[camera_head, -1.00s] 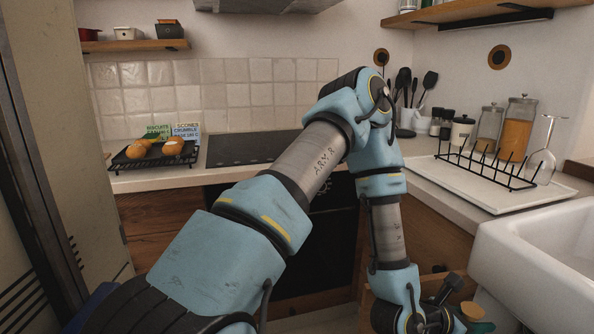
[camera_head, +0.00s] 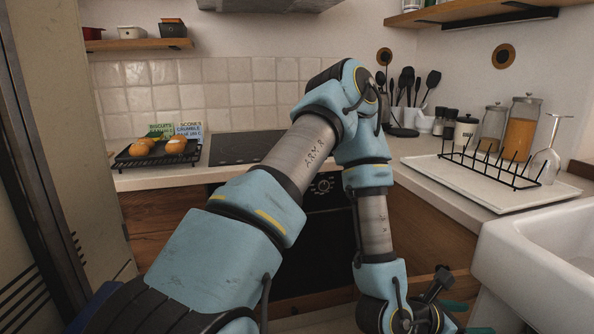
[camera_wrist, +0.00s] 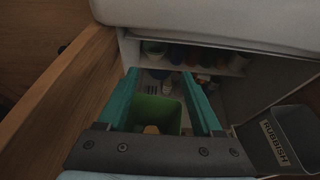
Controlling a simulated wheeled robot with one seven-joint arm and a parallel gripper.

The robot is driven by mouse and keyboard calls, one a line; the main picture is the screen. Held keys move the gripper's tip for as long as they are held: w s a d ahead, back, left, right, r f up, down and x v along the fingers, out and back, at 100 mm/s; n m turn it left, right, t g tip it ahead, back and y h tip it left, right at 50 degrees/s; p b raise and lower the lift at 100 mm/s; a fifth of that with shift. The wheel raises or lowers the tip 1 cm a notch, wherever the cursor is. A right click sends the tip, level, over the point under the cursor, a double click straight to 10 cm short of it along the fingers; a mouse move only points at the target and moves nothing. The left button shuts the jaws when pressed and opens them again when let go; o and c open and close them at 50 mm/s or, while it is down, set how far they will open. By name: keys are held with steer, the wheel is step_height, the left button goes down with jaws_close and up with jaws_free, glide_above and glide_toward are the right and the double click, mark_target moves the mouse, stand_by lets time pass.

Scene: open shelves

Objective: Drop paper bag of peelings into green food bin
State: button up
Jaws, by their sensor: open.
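The green food bin (camera_wrist: 158,112) shows in the wrist view, below and between the fingers of my gripper (camera_wrist: 161,74). My gripper is open, with its two teal fingers apart and nothing between the tips. A small tan patch (camera_wrist: 152,129) shows inside the bin, low in the picture. It may be the paper bag of peelings, but my gripper's palm hides most of it. In the head view my gripper (camera_head: 466,318) is partly hidden at the lower right, beside the sink. No bag can be made out there.
A grey bin marked RUBBISH (camera_wrist: 285,140) stands right of the green bin. A wooden panel (camera_wrist: 60,90) is close on the left. The white sink (camera_wrist: 210,22) overhangs, with bottles (camera_wrist: 178,55) on a shelf behind. The drying rack (camera_head: 490,168) is on the counter.

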steer(key=p+v, duration=0.7)
steer(key=p, duration=0.1)
steer(key=shift+p, duration=0.35)
steer(key=shift+a, duration=0.15)
